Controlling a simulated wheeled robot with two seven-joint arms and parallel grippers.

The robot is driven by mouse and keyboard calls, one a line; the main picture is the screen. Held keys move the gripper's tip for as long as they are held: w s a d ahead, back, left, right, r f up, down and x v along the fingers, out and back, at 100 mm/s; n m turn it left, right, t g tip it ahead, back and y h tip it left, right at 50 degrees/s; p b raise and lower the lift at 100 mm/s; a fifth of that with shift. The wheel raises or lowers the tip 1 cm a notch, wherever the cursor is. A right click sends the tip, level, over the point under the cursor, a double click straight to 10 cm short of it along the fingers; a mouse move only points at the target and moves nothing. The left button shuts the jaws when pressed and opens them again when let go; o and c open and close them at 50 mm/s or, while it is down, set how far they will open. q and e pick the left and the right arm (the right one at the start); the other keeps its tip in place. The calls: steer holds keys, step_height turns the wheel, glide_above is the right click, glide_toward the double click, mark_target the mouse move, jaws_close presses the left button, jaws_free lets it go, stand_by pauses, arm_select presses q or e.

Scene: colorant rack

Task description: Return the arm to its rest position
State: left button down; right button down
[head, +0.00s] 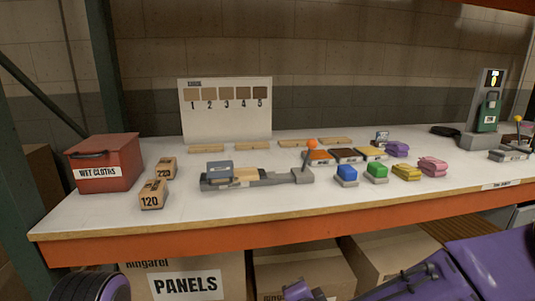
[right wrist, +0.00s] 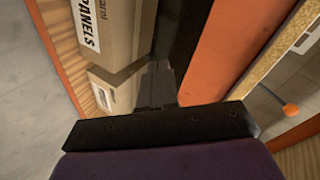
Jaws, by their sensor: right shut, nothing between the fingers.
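My right gripper (right wrist: 155,85) shows in the right wrist view with its dark fingers together and nothing between them. It is low in front of the workbench, beside the orange front beam (right wrist: 210,60) and near the cardboard boxes under the bench. In the head view my purple right arm (head: 490,262) comes in at the lower right, below the bench top's front edge. Only a rounded purple part of my left arm (head: 90,287) shows at the bottom left of the head view; the left gripper is out of view.
A PANELS box (head: 190,275) stands underneath. The bench's front strip is clear.

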steer(key=s+d+f+n+g+h+p, duration=0.2)
steer(key=s+d+f+n+g+p, duration=0.2)
steer(key=s+d+f, duration=1.05)
steer(key=s+d+f+n+g+h+p, duration=0.1)
steer(key=s+d+f+g, duration=0.1)
steer(key=s, duration=0.5)
steer(key=s+d+f+g+h+p, duration=0.1)
steer(key=s+d+f+g+p, duration=0.1)
steer(key=s+d, duration=0.5)
step_height(320, 180, down, 3)
steer(key=shift+s+r+n+g, duration=0.2)
steer(key=shift+s+n+g, duration=0.25)
steer(key=shift+s, duration=0.3)
